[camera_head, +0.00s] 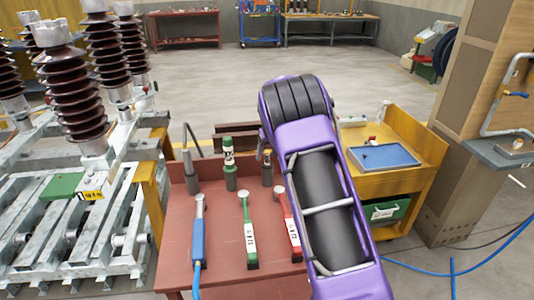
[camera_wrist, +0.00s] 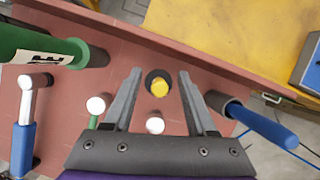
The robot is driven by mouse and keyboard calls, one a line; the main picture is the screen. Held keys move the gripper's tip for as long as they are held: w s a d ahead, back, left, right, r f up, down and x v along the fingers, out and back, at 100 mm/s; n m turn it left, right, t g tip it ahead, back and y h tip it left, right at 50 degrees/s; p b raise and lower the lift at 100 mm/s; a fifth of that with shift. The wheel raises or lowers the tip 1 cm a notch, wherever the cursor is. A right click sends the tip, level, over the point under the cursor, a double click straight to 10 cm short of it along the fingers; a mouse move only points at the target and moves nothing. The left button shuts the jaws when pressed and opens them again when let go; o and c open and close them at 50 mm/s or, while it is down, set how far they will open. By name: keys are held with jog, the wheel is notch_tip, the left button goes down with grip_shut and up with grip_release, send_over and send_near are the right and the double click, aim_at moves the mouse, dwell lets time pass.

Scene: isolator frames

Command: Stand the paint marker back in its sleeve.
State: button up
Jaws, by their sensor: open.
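A yellow-topped piece, which looks like the paint marker (camera_wrist: 160,88), sits inside a dark round sleeve (camera_wrist: 149,77). In the head view the marker (camera_head: 267,155) shows a little above its sleeve (camera_head: 267,175), near the back of the red table, close to my purple arm. It appears upright. My gripper (camera_wrist: 160,72) is open and empty in the wrist view, with one finger on each side of the sleeve. No contact is visible, and the height of the fingertips above it is hard to tell. My arm hides the gripper in the head view.
A green labelled tube (camera_head: 228,152) stands in a sleeve to the left. A grey hooked tool (camera_head: 188,145) stands farther left. A blue rod (camera_wrist: 265,127) leans right in the wrist view. Blue (camera_head: 198,238), green (camera_head: 249,235) and red-handled (camera_head: 292,232) tools lie in front on the red table (camera_head: 222,272).

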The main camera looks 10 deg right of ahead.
jog(key=p+v, duration=0.1)
jog(key=v, duration=1.6)
jog(key=shift+r, duration=0.15)
